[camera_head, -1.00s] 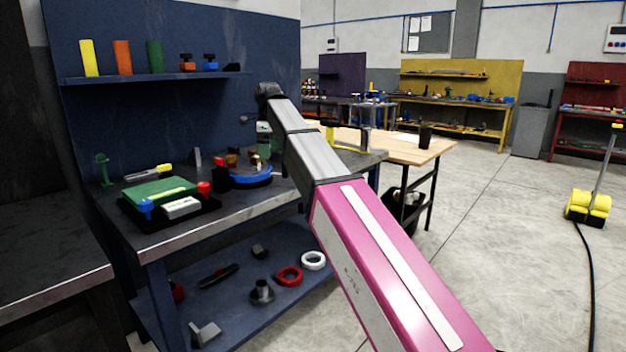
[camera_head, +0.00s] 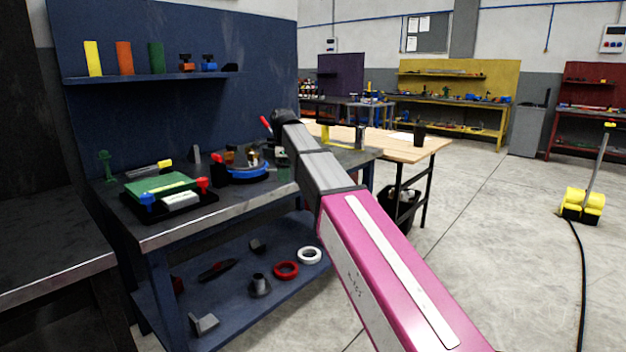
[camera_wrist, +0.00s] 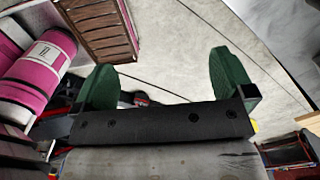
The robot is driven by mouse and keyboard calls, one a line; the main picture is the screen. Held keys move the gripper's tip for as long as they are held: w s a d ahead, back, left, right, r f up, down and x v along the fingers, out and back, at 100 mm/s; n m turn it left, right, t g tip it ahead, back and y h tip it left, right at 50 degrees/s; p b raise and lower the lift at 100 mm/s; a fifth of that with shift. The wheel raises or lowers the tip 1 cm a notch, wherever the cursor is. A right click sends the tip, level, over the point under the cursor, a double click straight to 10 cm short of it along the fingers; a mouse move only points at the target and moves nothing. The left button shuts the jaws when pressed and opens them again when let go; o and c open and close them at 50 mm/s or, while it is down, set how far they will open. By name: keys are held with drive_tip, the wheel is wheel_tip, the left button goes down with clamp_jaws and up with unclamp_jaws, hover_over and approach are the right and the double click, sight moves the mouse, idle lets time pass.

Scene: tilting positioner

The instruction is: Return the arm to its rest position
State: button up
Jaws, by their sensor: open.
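My arm (camera_head: 370,250), with a magenta link and grey links, reaches from the lower right toward the blue workbench (camera_head: 215,220). Its far end is over the bench's right part, and my gripper is mostly hidden there in the head view. In the wrist view my gripper (camera_wrist: 166,85) shows two green fingers spread wide, with nothing between them. A blue round fixture (camera_head: 243,173) with a red part stands on the bench, just left of my arm's end.
A black tray with a green block (camera_head: 160,187) sits on the bench's left. The lower shelf holds a red ring (camera_head: 286,270), a white ring (camera_head: 309,256) and loose parts. A wooden table (camera_head: 400,149) stands behind my arm. Open floor (camera_head: 500,260) lies right.

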drive_tip(key=s+d+f+n, duration=0.35)
drive_tip(key=d+f, duration=0.45)
drive_tip(key=f, duration=0.4)
drive_tip(key=s+d+f+n, duration=0.3)
drive_tip(key=d+f+n, duration=0.2)
drive_tip(key=d+f, duration=0.5)
drive_tip(key=s+d+f+n, duration=0.4)
drive_tip(key=s+f, duration=0.3)
drive_tip(key=f, duration=0.2)
drive_tip(key=s+d+f+n, duration=0.5)
drive_tip(key=s+d+f, duration=0.1)
drive_tip(key=f, duration=0.3)
drive_tip(key=shift+s+d, duration=0.3)
drive_tip(key=shift+s, duration=0.45)
drive_tip(key=shift+f, duration=0.1)
drive_tip(key=shift+c, duration=0.3)
